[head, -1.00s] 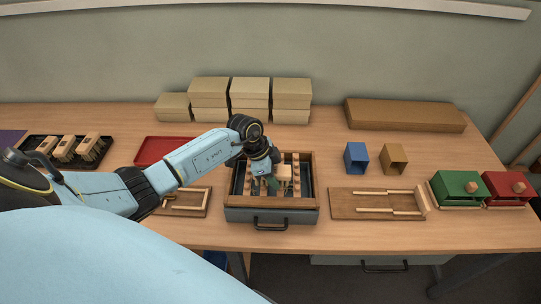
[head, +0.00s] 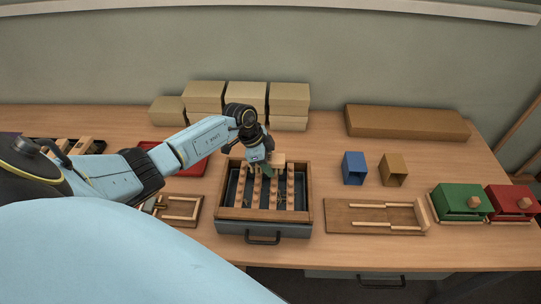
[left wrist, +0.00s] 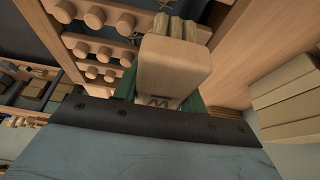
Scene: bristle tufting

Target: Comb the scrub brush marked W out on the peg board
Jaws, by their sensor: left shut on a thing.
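My left gripper (head: 266,168) is shut on a pale wooden scrub brush (head: 278,160) at the back edge of the peg board. In the left wrist view the brush block (left wrist: 172,75) shows a dark W on its end, and its pale bristles point away from the camera. The peg board (head: 269,196) has rows of round wooden pegs inside a wooden-rimmed box with a drawer handle in front. In the left wrist view the pegs (left wrist: 95,17) are beside the brush; I cannot tell if the bristles touch them. My right gripper is not in view.
Beige boxes (head: 245,95) are stacked behind the board. A red tray (head: 165,160) and a small wooden fixture (head: 180,210) are to its left. A blue box (head: 354,168), a tan box (head: 393,169) and a flat wooden jig (head: 370,216) are to its right.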

